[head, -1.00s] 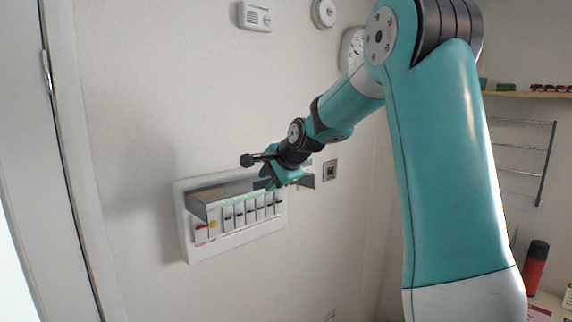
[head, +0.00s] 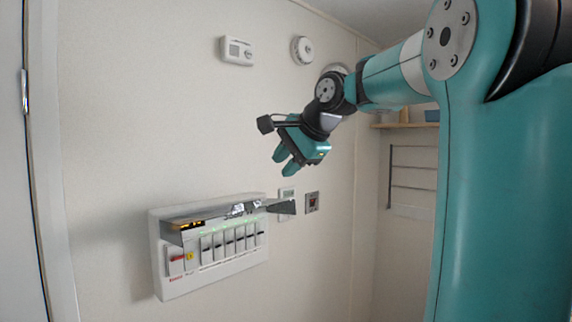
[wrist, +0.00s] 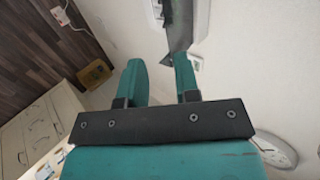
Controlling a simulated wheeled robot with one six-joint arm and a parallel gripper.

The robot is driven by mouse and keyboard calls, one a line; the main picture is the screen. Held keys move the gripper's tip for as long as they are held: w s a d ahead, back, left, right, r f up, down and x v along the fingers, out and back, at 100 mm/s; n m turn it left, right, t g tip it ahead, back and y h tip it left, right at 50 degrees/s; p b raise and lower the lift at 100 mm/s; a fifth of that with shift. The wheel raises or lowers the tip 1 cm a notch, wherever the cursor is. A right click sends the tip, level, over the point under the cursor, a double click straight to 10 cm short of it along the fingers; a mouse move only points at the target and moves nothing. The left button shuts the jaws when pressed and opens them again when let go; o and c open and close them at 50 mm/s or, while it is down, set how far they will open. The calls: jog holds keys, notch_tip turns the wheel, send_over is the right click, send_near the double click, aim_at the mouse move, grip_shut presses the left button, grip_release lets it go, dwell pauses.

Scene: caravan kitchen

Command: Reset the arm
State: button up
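My gripper (head: 283,163) is in the air in front of the wall, above and to the right of the fuse box (head: 159,262). Its two teal fingers point down and to the left. In the wrist view my gripper (wrist: 158,62) has its fingers apart, with nothing between them. The fuse box is white, with a row of switches. Its grey see-through cover (head: 200,212) stands raised, sticking out above the switches. A grey strip, apparently the cover (wrist: 178,28), shows beyond the right finger in the wrist view.
A thermostat (head: 237,51) and a round alarm (head: 302,50) are on the wall above. Small wall plates (head: 312,202) are right of the fuse box. A wire rack (head: 412,168) and a shelf (head: 405,126) are at right. The wall space left of my gripper is clear.

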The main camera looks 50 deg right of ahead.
dwell(0.4)
jog(key=s+a+f+n+g+y+b, duration=0.1)
jog(key=a+f+n+g+y+b, duration=0.1)
jog(key=a+f+n+b, duration=0.5)
jog(key=s+a+f+n+g+y, duration=0.15)
jog(key=a+f+n, duration=0.25)
jog(key=a+f, duration=0.75)
jog(key=s+a+f+n+g+b, duration=0.2)
jog(key=s+a+f+n+b, duration=0.1)
jog(key=s+a+f+n, duration=0.3)
jog(key=s+a+f+n+g+y+b, duration=0.1)
jog(key=s+a+f+n+g+b, duration=0.2)
jog(key=s+a+f+n, duration=0.3)
jog(key=s+f+n, duration=0.2)
jog(key=s+f, duration=0.2)
jog(key=f, duration=0.1)
jog(key=shift+s+a+f+g+b, duration=0.15)
jog(key=shift+s+a+g+b, duration=0.15)
jog(key=shift+a+g, duration=0.1)
jog(key=shift+w, duration=0.1)
